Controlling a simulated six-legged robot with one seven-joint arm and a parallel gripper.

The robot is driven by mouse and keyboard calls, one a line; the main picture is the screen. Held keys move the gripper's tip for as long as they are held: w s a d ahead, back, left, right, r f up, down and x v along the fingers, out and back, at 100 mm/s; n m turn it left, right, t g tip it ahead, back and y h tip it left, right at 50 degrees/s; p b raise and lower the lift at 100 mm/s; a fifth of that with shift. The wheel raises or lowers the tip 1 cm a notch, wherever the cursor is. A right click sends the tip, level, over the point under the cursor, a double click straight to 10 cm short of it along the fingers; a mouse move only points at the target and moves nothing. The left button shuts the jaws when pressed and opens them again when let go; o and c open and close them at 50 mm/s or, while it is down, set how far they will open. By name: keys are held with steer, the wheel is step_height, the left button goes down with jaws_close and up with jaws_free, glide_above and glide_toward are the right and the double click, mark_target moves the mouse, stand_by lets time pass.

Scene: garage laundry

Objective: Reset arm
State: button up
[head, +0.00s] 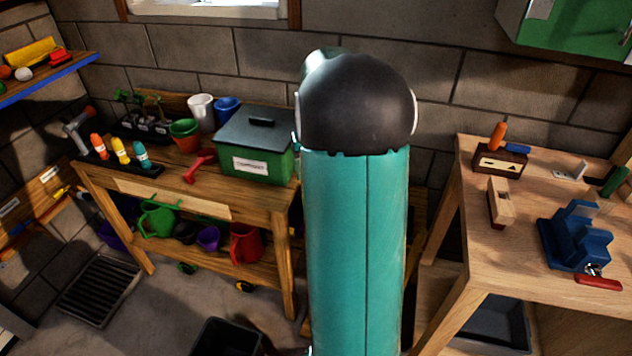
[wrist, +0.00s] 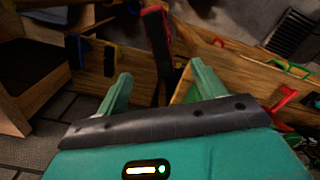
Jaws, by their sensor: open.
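My gripper (wrist: 160,90) shows in the wrist view with its two green fingers spread apart. Nothing is between the fingertips, so it is open and empty. Beyond the fingers are a wooden edge and a dark tool with a red edge (wrist: 157,40); I cannot tell exactly what the tool is. In the head view my teal arm rises in the middle and hides part of the wall and the gap between the two benches. My gripper is hidden in the head view.
A potting bench (head: 250,202) on the left holds a green compost bin (head: 252,160), pots and a red trowel (head: 198,168). A workbench (head: 500,255) on the right holds a blue vise (head: 575,238). A floor grate (head: 98,290) and a black bin (head: 226,338) are at lower left.

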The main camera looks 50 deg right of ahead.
steer(key=shift+r, duration=0.4)
steer(key=s+a+r+n+t+h, duration=0.1)
steer(key=a+r, duration=0.3)
steer(key=a, duration=0.5)
steer(key=a+r+n+t, duration=0.1)
steer(key=a+r+n, duration=0.1)
steer(key=a+r, duration=0.5)
steer(key=s+a+n+t, duration=0.1)
steer(key=s+a+n, duration=0.1)
steer(key=s+a, duration=0.3)
steer(key=s+a+n+t+y, duration=0.1)
steer(key=s+a, duration=0.5)
steer(key=a, duration=0.7)
steer(key=shift+s+a+f+n+t, duration=0.2)
steer(key=shift+a+f+n+t, duration=0.15)
steer(key=shift+t, duration=0.45)
